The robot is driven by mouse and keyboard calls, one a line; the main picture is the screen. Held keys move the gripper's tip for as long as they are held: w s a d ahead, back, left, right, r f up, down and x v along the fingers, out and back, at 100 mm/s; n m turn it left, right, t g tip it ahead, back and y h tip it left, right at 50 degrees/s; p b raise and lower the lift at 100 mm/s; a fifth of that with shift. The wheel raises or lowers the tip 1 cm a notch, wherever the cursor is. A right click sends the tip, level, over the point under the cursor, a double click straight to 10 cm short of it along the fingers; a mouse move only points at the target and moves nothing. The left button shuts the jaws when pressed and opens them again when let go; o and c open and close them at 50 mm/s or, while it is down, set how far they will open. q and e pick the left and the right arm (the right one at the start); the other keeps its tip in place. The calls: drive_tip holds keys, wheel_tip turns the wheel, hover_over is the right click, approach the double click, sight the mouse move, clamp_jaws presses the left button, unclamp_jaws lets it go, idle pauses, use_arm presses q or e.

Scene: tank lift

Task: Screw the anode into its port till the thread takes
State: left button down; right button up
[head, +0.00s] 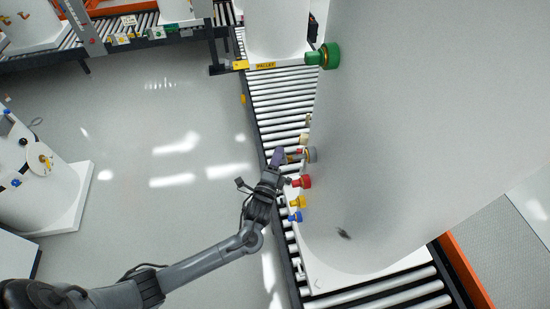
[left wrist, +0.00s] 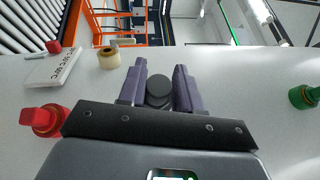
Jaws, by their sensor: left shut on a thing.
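The large white tank (head: 420,130) stands upright on a roller conveyor and fills the right of the head view. My left gripper (head: 279,158) is at its left side, by a grey and brass fitting (head: 311,154). In the left wrist view the purple fingers of my left gripper (left wrist: 160,75) are shut on a dark grey round piece (left wrist: 158,92), which I take to be the anode. Its far end and the port are hidden, so I cannot tell how deep it sits. My right gripper is not in view.
Red (head: 303,181), yellow (head: 298,202) and blue (head: 295,216) fittings stick out close to my left gripper. A larger green fitting (head: 328,56) is further up. A beige fitting (left wrist: 109,58) and a white label (left wrist: 52,68) are nearby.

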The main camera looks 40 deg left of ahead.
sight(294, 158)
use_arm(q)
drive_tip(key=shift+w+d, duration=0.5)
drive_tip(key=shift+w, duration=0.1)
drive_tip(key=shift+w+d+b, duration=0.45)
drive_tip(key=shift+w+d, duration=0.25)
drive_tip(key=shift+w, duration=0.05)
drive_tip(key=shift+w+d+b, duration=0.4)
drive_tip(key=shift+w+d, duration=0.4)
drive_tip(key=shift+w, duration=0.1)
drive_tip(key=c, duration=0.7)
unclamp_jaws()
drive_tip(key=shift+s+d+f, duration=0.15)
drive_tip(key=shift+s, duration=0.35)
drive_tip(key=b+v, duration=0.2)
drive_tip(key=v, duration=0.7)
drive_tip(key=shift+s+d, duration=0.15)
drive_tip(key=shift+s, duration=0.25)
